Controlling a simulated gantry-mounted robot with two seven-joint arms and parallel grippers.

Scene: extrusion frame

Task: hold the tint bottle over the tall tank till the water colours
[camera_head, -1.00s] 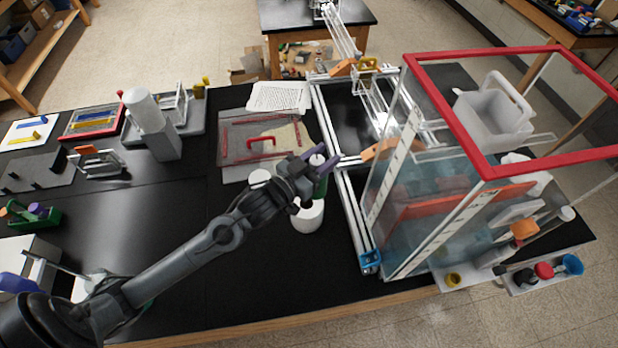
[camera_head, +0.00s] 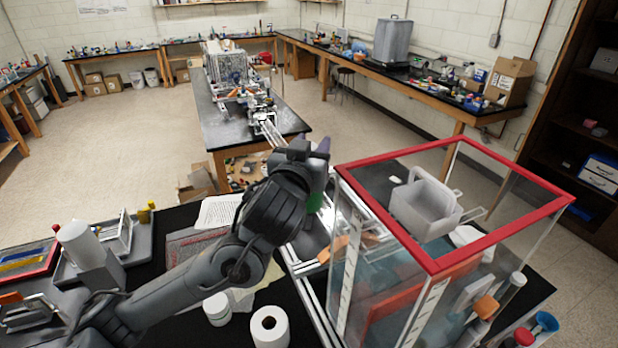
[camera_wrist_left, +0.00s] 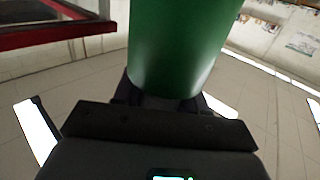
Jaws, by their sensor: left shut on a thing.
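The tall tank (camera_head: 505,236) is clear with a red rim and stands at the right in the head view. The water in it looks pale blue, and an orange panel shows low inside. My left gripper (camera_head: 318,165) is shut on the green tint bottle (camera_head: 315,202) and holds it raised, just left of the tank's near-left rim in the picture. My gripper hides much of the bottle there. In the left wrist view the green bottle (camera_wrist_left: 175,45) stands up from the jaws, with a red rim at the upper left. My right gripper is not in view.
A pale open container (camera_head: 425,205) shows inside the tank's rim. A white roll (camera_head: 269,328) and a white-lidded jar (camera_head: 217,308) stand on the black bench below my arm. Metal extrusion rails run along the tank's left side. Coloured caps stand at the lower right.

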